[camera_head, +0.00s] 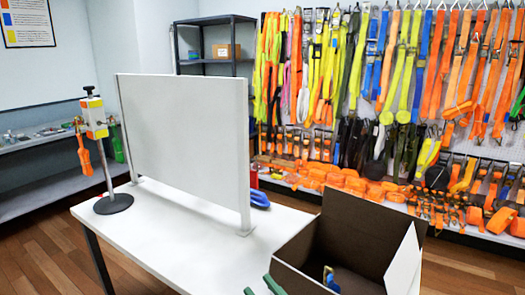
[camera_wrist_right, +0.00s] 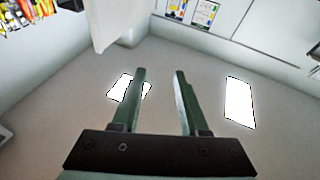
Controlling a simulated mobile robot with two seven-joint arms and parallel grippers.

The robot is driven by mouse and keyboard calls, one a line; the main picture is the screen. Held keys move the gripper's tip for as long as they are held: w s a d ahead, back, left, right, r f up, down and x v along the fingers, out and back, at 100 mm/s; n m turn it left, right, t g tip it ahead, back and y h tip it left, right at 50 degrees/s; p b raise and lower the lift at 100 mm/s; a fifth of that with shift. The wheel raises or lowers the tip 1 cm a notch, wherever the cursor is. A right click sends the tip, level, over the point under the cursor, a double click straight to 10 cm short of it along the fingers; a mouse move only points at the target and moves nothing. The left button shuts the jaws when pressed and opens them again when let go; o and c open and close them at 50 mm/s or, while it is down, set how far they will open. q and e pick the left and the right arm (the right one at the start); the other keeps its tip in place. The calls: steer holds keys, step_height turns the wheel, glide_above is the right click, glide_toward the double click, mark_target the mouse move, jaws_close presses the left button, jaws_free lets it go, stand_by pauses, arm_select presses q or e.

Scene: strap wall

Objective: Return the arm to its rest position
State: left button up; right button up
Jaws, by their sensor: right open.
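My right gripper (camera_head: 263,289) shows only as green fingertips at the bottom edge of the head view, left of the open box. In the right wrist view the right gripper (camera_wrist_right: 160,75) has its two green fingers apart with nothing between them. Behind the fingers is a plain pale surface with bright white rectangles. My left gripper is not in the head view.
A white table (camera_head: 185,240) carries an upright white panel (camera_head: 185,135), a stand with a round black base (camera_head: 114,204) and an open brown box (camera_head: 365,238). A blue and yellow item (camera_head: 330,278) is in the box. A strap wall (camera_head: 390,90) stands behind.

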steer(key=s+d+f+m+g+h, duration=0.1)
steer(key=s+d+f+m+h, duration=0.25)
steer(key=f, duration=0.45)
steer(key=s+d+f+m+g+h, duration=0.15)
steer(key=d+f+h, duration=0.3)
steer(key=f, duration=0.45)
steer(key=s+d+f+m+g+h, duration=0.1)
steer(key=s+d+f+g+h, duration=0.1)
steer(key=s+d+f, duration=0.2)
steer(key=s+d+f+m+g+h, duration=0.1)
steer(key=s+d+f+g, duration=0.2)
steer(key=s+f, duration=0.7)
steer(key=shift+s+d+h, duration=0.25)
steer(key=shift+d+h, duration=0.15)
steer(key=shift+d, duration=0.35)
steer(key=shift+w+a, duration=0.1)
steer(key=shift+a, duration=0.05)
